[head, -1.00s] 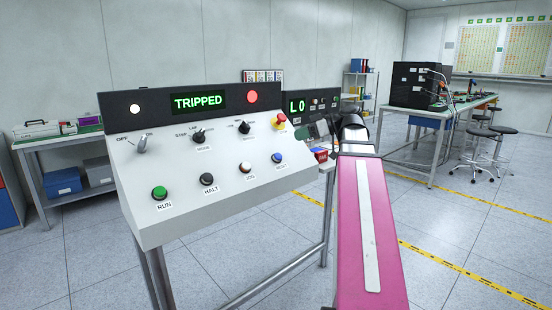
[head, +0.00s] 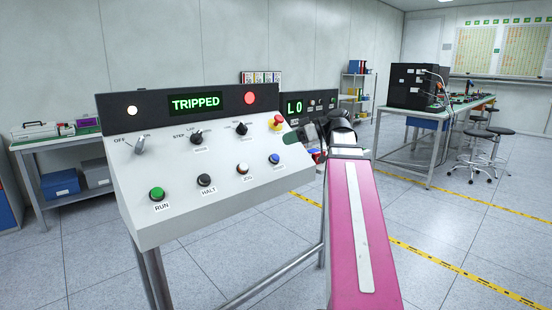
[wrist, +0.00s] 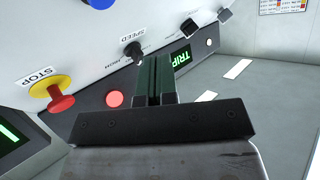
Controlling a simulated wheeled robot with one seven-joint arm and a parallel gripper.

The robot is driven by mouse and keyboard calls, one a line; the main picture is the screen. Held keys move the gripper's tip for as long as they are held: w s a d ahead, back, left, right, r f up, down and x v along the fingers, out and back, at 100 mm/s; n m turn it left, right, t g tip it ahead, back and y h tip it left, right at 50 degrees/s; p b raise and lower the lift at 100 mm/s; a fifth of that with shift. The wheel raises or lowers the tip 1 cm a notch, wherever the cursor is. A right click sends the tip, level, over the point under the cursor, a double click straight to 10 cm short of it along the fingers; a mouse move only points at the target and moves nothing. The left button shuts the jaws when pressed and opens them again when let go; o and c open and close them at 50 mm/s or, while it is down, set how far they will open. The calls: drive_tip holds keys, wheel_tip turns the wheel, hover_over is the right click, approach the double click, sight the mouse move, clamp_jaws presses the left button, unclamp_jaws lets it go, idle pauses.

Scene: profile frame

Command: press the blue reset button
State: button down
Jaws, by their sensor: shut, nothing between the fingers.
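The blue reset button (head: 274,158) is at the right end of the lower button row on the sloped grey panel (head: 150,180). In the wrist view the blue button (wrist: 100,3) is cut off by the top edge. My gripper (wrist: 153,65) is shut and empty, its fingers over the panel near the speed knob (wrist: 133,50). The button lies up and left of the fingertips in that view. In the head view my gripper (head: 310,135) is dark, beside the panel's right edge and partly hidden. The display (head: 195,102) reads TRIPPED.
A red-and-yellow stop button (head: 276,121) stands out above the reset button. The white jog button (head: 242,168) is to its left. A second console (head: 308,105) stands behind. Open floor lies to the right, with a bench (head: 430,118) and stools beyond.

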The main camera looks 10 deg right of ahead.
sight(279, 160)
drive_tip(key=shift+w+a+f, duration=0.3)
drive_tip(key=shift+w+f, duration=0.25)
drive_tip(key=shift+f, duration=0.2)
drive_tip(key=shift+w+a+f, duration=0.3)
drive_tip(key=shift+w+f, duration=0.3)
drive_tip(key=shift+f, duration=0.15)
drive_tip(key=shift+w+a+f, duration=0.3)
drive_tip(key=shift+w+f, duration=0.25)
drive_tip(key=shift+f, duration=0.2)
drive_tip(key=shift+f, duration=0.1)
idle(0.4)
drive_tip(key=shift+w+a+f, duration=0.15)
drive_tip(key=shift+w+f, duration=0.05)
drive_tip(key=shift+w+a+f, duration=0.15)
drive_tip(key=shift+w+f, duration=0.2)
drive_tip(key=shift+f, duration=0.1)
idle(1.1)
drive_tip(key=shift+s+r, duration=0.1)
idle(0.3)
drive_tip(key=shift+s+d+r, duration=0.3)
drive_tip(key=shift+s+r, duration=0.2)
drive_tip(key=shift+r, duration=0.2)
